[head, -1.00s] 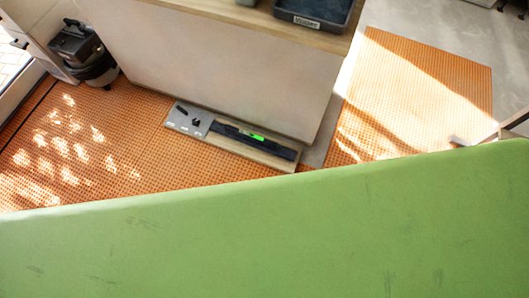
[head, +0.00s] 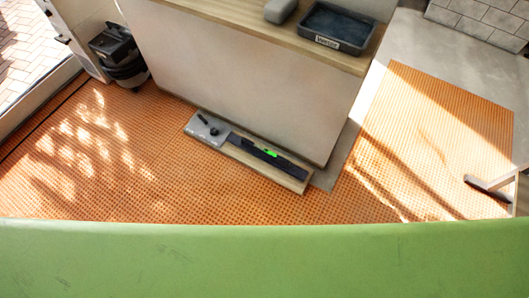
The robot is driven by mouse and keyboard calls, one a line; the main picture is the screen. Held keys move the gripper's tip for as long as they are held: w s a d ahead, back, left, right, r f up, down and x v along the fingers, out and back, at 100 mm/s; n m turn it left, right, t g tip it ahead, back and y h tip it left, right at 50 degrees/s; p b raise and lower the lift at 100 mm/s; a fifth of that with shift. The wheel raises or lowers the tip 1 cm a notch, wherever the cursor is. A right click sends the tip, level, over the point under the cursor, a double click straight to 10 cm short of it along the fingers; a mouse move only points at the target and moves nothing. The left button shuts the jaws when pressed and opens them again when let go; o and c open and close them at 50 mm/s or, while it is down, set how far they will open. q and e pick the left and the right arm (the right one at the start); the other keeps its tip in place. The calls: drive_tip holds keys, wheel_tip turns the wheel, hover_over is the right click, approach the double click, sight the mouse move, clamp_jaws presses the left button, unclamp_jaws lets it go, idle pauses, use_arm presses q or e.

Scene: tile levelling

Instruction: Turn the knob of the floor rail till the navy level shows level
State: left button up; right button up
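The floor rail (head: 290,182) is a wooden board lying on the orange floor matting at the foot of the counter. A grey plate with a dark knob (head: 203,119) sits at its left end; a second small dark part shows beside it. The navy level (head: 247,147) lies along the rail, with a bright green vial window (head: 270,153) near its middle. The bubble is too small to read. Neither of my grippers is in view.
A large green surface (head: 270,262) fills the near edge of the view. A counter (head: 250,75) with a dark labelled tray (head: 338,27) and a grey block (head: 280,10) stands behind the rail. A dark vacuum-like machine (head: 118,55) stands left. Open matting lies left and right.

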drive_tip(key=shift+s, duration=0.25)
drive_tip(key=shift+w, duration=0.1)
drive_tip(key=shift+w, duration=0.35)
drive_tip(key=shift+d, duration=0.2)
